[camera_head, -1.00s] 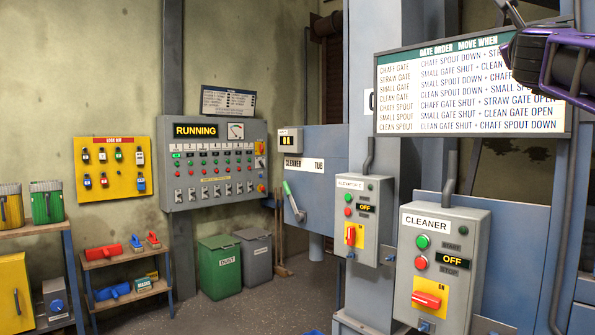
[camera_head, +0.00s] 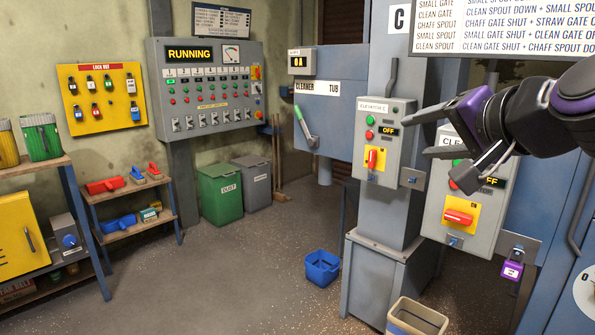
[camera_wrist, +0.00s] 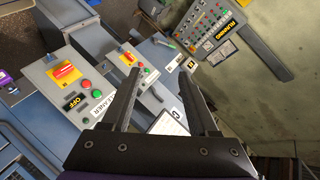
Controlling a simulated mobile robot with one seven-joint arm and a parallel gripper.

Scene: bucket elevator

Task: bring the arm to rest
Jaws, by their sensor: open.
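My gripper (camera_head: 428,133) is at the right in the head view, with its two dark fingers spread apart and nothing between them. It is in front of the cleaner control box (camera_head: 450,205) and hides part of its label and buttons. The elevator control box (camera_head: 379,150) is just left of the fingertips and reads OFF. In the wrist view the open fingers (camera_wrist: 170,95) reach up between the cleaner box (camera_wrist: 70,85) and the wall panel (camera_wrist: 215,35). I cannot tell the exact gap between the fingers and the boxes.
A wall panel (camera_head: 210,90) reads RUNNING. A lockout board (camera_head: 103,98) hangs at left above shelves. Green (camera_head: 220,195) and grey bins stand behind. A blue bucket (camera_head: 322,268) and beige bin (camera_head: 417,318) are on the floor. A purple padlock (camera_head: 512,270) hangs at right. The middle floor is clear.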

